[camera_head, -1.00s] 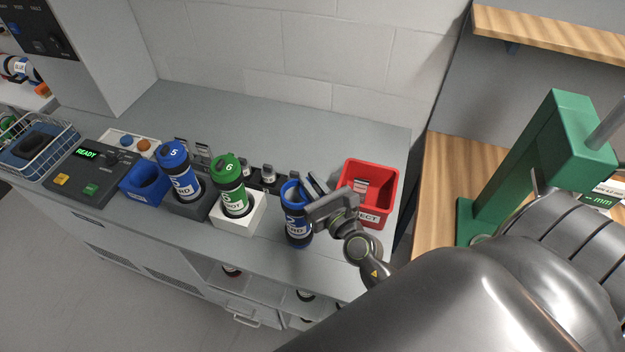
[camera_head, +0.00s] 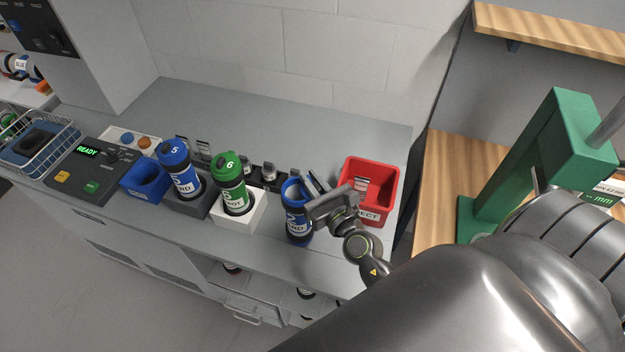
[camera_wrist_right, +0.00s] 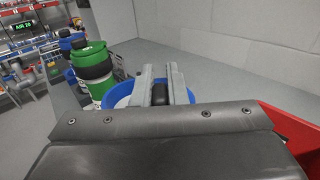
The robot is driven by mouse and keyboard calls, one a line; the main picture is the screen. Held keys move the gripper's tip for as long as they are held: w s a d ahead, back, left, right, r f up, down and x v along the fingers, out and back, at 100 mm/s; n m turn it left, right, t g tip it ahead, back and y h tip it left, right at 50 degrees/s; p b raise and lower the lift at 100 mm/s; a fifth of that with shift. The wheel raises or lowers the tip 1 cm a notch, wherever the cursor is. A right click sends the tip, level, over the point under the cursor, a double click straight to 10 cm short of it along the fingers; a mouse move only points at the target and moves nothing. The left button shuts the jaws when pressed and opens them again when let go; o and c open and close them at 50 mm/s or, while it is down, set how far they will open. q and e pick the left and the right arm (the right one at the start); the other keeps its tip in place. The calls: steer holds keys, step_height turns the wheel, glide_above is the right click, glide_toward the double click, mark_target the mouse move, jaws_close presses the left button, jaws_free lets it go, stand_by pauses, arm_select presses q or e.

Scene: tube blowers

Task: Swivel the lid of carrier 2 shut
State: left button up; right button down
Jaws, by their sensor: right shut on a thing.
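Carrier 2 (camera_head: 296,226) is a blue and dark cylinder with a white label, standing upright near the counter's front edge. Its blue rim (camera_wrist_right: 113,97) shows in the right wrist view, with a pale inside partly uncovered. My right gripper (camera_head: 313,186) is at the carrier's top, reaching in from the right. In the right wrist view its two grey fingers (camera_wrist_right: 161,85) close around a small dark part at the rim, which seems to belong to the lid. The lid itself is mostly hidden by the fingers. My left gripper is in neither view.
Green carrier 6 (camera_head: 232,187) stands in a white block close left, with blue carrier 5 (camera_head: 180,170) beyond it. A red reject bin (camera_head: 382,207) sits close right of my gripper. A green press (camera_head: 505,170) stands further right.

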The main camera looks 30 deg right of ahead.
stand_by(0.4)
steer(key=c, duration=1.4)
jaws_free()
steer(key=shift+c, duration=0.2)
steer(key=shift+s, duration=0.1)
steer(key=shift+s+f, duration=0.15)
steer(key=shift+s, duration=0.15)
steer(key=s+b, duration=1.1)
steer(key=s, duration=0.5)
steer(key=shift+s, duration=0.3)
steer(key=shift+a, duration=0.1)
